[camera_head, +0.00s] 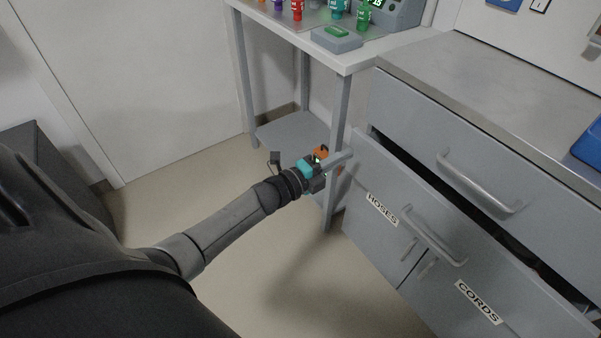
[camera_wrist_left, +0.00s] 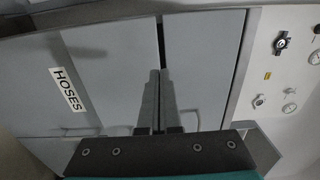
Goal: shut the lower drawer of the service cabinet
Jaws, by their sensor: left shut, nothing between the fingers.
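The service cabinet (camera_head: 395,108) is grey and stands at the right in the head view. Its lower drawer (camera_head: 362,160) stands out from the body, with a dark gap along its top edge. The drawer's bar handle (camera_head: 433,236) is on its front. My left gripper (camera_head: 346,158) is shut and empty, with its fingertips at the left end of the lower drawer's front; I cannot tell whether they touch it. In the left wrist view the shut fingers (camera_wrist_left: 158,82) point at grey panels with a dark gap between them. My right gripper is not in view.
The upper drawer's handle (camera_head: 478,184) is above the gap. A HOSES label (camera_head: 381,209) and a CORDS label (camera_head: 478,302) are on the cabinet's front. A light table (camera_head: 345,60) with small colored bottles stands left of the cabinet. Floor is clear before the cabinet.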

